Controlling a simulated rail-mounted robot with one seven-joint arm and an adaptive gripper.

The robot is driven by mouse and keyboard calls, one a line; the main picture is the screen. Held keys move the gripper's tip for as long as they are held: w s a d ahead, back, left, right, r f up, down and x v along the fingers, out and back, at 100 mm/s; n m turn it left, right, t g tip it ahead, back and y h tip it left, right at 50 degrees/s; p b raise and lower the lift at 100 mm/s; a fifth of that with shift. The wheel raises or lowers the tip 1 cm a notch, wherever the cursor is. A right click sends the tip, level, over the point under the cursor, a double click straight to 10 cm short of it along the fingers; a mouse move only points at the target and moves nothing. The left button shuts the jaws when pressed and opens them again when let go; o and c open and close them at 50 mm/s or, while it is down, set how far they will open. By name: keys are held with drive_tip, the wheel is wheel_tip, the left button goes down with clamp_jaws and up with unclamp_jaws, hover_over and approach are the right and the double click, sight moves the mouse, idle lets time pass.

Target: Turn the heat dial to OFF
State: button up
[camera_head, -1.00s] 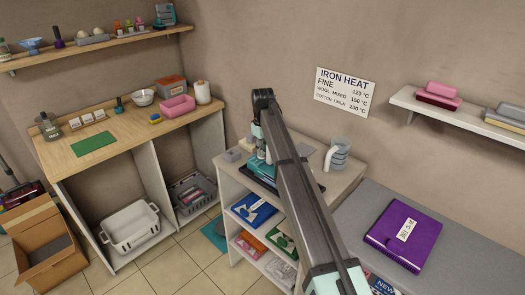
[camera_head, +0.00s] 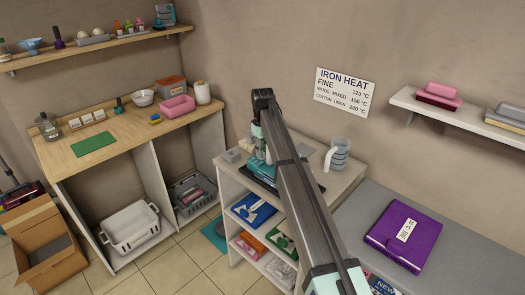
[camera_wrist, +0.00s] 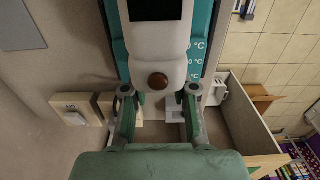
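In the wrist view a white housing with a dark window and a round brown knob (camera_wrist: 158,81) stands in front of a teal surface (camera_wrist: 197,62) printed with °C marks. The knob appears to be the heat dial; its pointer cannot be made out. My gripper (camera_wrist: 159,92) is open, with one fingertip on each side of the housing's lower end near the knob. Contact cannot be told. In the head view a teal appliance (camera_head: 262,168) sits on the white cabinet top, partly hidden behind my arm; the dial and my fingertips are not clear there.
The white cabinet (camera_head: 229,172) has shelves of packets below. A measuring jug (camera_head: 339,154) stands right of my arm. The IRON HEAT sign (camera_head: 345,92) hangs on the wall. A purple folder (camera_head: 405,235) lies on the grey surface.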

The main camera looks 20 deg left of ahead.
wheel_tip(320, 180, up, 12)
idle(0.5)
idle(0.3)
